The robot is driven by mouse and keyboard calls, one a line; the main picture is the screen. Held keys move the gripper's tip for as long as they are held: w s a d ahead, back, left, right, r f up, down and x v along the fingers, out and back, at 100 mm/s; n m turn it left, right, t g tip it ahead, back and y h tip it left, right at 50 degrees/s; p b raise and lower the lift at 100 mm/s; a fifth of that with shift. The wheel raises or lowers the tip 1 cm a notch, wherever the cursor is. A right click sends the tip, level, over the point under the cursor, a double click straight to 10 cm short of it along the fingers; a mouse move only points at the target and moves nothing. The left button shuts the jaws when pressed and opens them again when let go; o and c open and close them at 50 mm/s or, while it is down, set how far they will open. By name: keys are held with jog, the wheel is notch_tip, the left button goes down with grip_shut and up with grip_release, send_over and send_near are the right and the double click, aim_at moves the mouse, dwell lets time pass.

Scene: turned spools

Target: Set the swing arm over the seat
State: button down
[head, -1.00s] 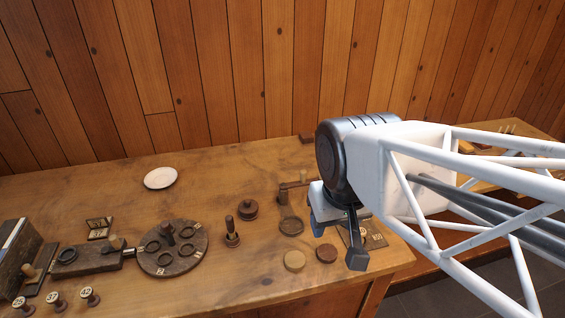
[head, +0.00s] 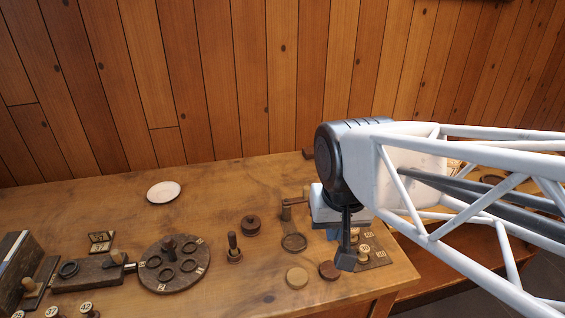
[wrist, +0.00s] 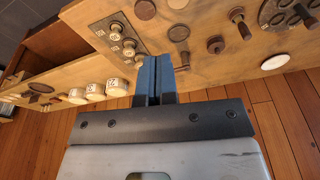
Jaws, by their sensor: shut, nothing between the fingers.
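The swing arm (head: 297,202) is a brown wooden bar on a short post on the bench, pointing right in the head view. The seat appears to be the dark round ring (head: 293,242) just in front of the post, and the bar does not lie over it. In the wrist view the ring (wrist: 178,33) is in the clear, while the post (wrist: 182,61) is partly hidden beside the fingers.
A board with numbered spools (head: 375,250) lies under and right of my gripper. A pale disc (head: 297,278) and a dark disc (head: 329,270) lie in front. A knobbed pot (head: 250,225), a spindle (head: 234,248) and a turntable (head: 174,268) stand left.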

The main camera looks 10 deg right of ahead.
jog(key=w+r+m+g, duration=0.2)
jog(key=w+r+m, duration=0.1)
jog(key=w+m, duration=0.7)
jog(key=m+g, duration=0.3)
jog(key=m, duration=1.1)
send_over(302, 199)
jog(key=w+a, duration=0.1)
jog(key=w+x, duration=0.1)
jog(key=x, duration=0.2)
jog(key=w+f+m+g, duration=0.1)
jog(key=w+f+m, duration=0.4)
jog(key=w+m, duration=0.3)
jog(key=shift+w+d+f+g, duration=0.35)
jog(key=shift+w+g, duration=0.05)
jog(key=shift+w, duration=0.55)
jog(key=shift+s+f, duration=0.1)
jog(key=shift+f, duration=0.05)
jog(key=s+d+f, duration=0.1)
jog(key=s+f, duration=0.6)
jog(key=f, duration=0.2)
jog(key=shift+s, duration=0.2)
